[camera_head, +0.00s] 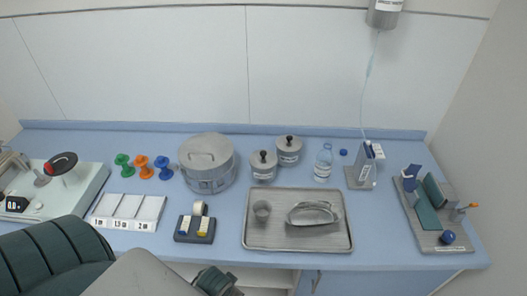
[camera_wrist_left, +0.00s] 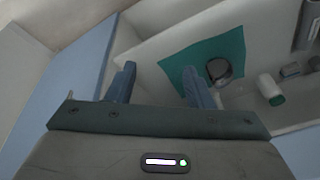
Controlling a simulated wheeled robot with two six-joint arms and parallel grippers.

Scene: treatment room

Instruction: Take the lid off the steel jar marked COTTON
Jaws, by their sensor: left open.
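Two small steel jars with black-knobbed lids stand near the back middle of the blue counter in the head view. One jar (camera_head: 263,174) is nearer; the other jar (camera_head: 289,158) is behind it to the right. Both lids, the nearer lid (camera_head: 263,160) and the farther lid (camera_head: 289,142), are on. Both jars bear labels too small to read, so I cannot tell which says COTTON. In the left wrist view my left gripper (camera_wrist_left: 159,88) is open, with nothing between its fingers and no jar in sight.
A large lidded steel drum (camera_head: 207,178) stands left of the jars. A steel tray (camera_head: 300,244) with a cup and a kidney dish lies in front. A water bottle (camera_head: 323,166) stands to the right. The left wrist view shows a teal cloth (camera_wrist_left: 180,62) beyond the fingers.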

